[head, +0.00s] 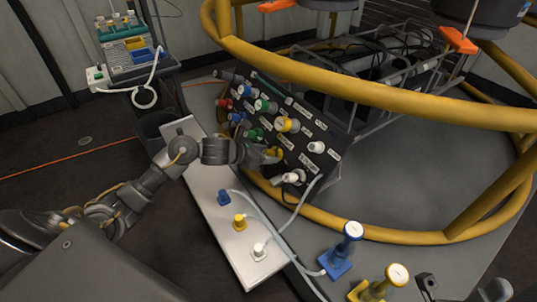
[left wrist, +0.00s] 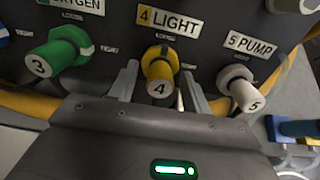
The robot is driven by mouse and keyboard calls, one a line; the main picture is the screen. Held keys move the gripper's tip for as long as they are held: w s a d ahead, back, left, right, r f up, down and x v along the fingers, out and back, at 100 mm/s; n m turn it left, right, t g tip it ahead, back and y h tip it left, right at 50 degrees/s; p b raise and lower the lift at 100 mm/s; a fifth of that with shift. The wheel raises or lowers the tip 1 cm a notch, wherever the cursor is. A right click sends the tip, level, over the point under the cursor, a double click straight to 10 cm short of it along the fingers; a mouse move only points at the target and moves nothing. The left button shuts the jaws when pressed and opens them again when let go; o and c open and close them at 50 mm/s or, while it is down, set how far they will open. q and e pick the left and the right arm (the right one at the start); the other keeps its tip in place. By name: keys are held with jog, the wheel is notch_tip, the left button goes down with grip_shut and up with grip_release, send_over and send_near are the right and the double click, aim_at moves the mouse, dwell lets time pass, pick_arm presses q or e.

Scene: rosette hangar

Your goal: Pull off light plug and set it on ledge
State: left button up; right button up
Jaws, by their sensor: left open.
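The light plug (left wrist: 160,78) is a yellow knob marked 4, seated in the dark panel (head: 296,133) under the "4 LIGHT" label (left wrist: 170,21). In the head view, yellow of the plug (head: 273,152) shows at my left gripper's tip. My left gripper (left wrist: 160,92) is open, with one finger on each side of the plug; I cannot tell whether they touch it.
The green plug 3 (left wrist: 55,60) and white plug 5 (left wrist: 240,88) flank the light plug closely. A thick yellow ring rail (head: 375,92) passes above the panel. Blue (head: 340,252) and yellow (head: 383,284) handled fittings stand at the lower right. A cable (head: 292,214) hangs over the ledge.

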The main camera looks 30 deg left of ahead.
aim_at(264, 154)
dwell(0.5)
pick_arm(q)
grip_shut()
dwell(0.3)
jog(key=shift+s+r, duration=0.1)
jog(key=shift+p+v, duration=0.8)
jog(key=shift+v, duration=2.1)
